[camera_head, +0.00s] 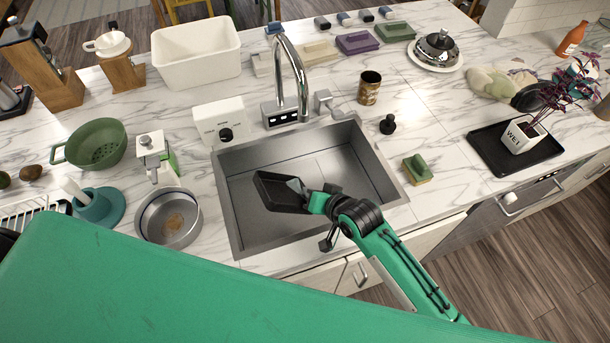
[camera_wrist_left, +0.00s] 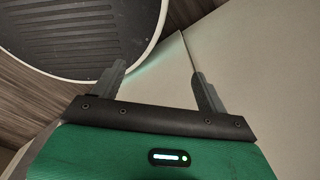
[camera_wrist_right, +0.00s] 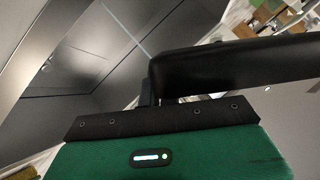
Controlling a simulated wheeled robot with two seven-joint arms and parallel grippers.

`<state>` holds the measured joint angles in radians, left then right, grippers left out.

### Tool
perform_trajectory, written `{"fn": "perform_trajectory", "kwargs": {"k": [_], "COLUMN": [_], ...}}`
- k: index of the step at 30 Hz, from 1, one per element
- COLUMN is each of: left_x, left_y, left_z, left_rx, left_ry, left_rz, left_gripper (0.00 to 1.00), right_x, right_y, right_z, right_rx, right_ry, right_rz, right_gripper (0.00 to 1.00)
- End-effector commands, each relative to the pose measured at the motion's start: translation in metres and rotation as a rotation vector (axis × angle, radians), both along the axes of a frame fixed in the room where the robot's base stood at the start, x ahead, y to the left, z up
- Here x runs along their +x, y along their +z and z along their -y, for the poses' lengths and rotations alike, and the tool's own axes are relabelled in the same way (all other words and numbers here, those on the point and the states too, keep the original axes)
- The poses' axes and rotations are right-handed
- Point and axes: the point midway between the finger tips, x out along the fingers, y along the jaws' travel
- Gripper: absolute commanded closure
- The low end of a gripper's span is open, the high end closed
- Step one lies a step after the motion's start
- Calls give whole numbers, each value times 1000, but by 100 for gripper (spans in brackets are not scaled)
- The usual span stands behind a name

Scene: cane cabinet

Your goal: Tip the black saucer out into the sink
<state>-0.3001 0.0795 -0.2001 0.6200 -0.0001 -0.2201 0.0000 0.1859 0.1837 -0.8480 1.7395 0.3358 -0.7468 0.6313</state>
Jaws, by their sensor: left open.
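The black saucer (camera_head: 281,193) is a dark, square-edged dish. My right gripper (camera_head: 308,197) is shut on its right edge and holds it tilted over the sink. In the right wrist view the saucer (camera_wrist_right: 240,65) is a large dark slab across the fingers, and most of its inside is hidden. The steel sink (camera_head: 345,165) is below it, and its visible floor looks bare. My left gripper (camera_wrist_left: 158,75) is open and empty in the left wrist view, beside pale cabinet fronts and a round ribbed dark object. The head view does not show it.
The chrome faucet (camera_head: 293,75) rises behind the sink. A steel pot (camera_head: 170,218) stands to its left, and a green sponge (camera_head: 417,169) lies to its right. A white pot marked WET (camera_head: 521,137) with a plant stands on a black tray (camera_head: 482,147) farther right.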

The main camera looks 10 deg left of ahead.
Motion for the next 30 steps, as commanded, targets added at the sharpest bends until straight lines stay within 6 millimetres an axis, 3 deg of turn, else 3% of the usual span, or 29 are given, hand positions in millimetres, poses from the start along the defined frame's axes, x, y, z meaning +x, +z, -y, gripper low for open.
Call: {"fn": "perform_trajectory", "kwargs": {"k": [30], "left_x": [0], "left_y": [-8], "left_z": [0], "left_rx": [0], "left_ry": [0], "left_rz": [0], "left_gripper": [24], "right_x": [7], "right_y": [4], "right_z": [3], "right_rx": [49], "right_ry": [0], "right_rz": [-99], "right_gripper": [100]}}
